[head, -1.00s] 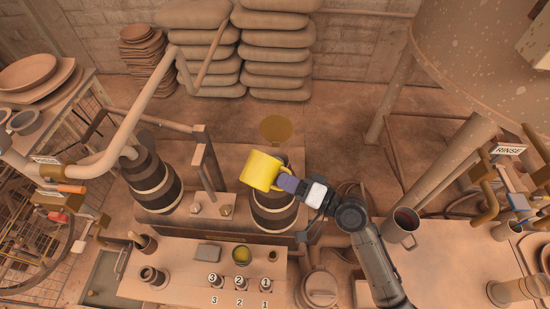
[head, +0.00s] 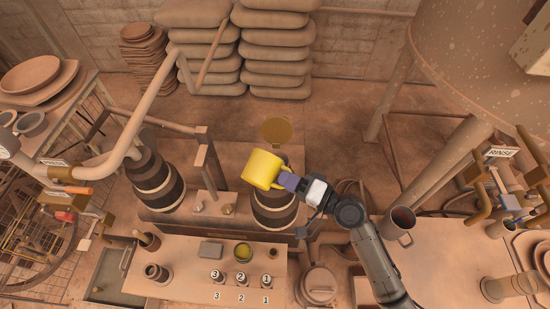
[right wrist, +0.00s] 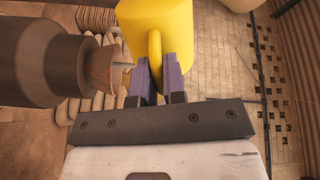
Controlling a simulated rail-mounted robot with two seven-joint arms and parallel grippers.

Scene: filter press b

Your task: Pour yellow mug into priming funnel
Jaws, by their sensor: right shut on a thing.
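My right gripper (head: 288,181) is shut on that handle. In the right wrist view the purple fingers (right wrist: 159,78) pinch the handle below the mug body (right wrist: 182,30). The mug looks tilted in the head view; its opening and contents cannot be seen. A brownish-gold disc (head: 277,130) shows just beyond the mug; I cannot tell whether it is the priming funnel. A copper-brown cone (right wrist: 103,67) sits on a dark cylinder in the wrist view. My left gripper is not in view.
A second banded barrel (head: 160,188) stands left, with a large pipe (head: 145,100) beside it. A bench (head: 190,262) in front holds a green-yellow cup (head: 243,252) and numbered parts. A grey mug (head: 400,224) stands right, near my arm. Sacks (head: 275,60) are stacked behind.

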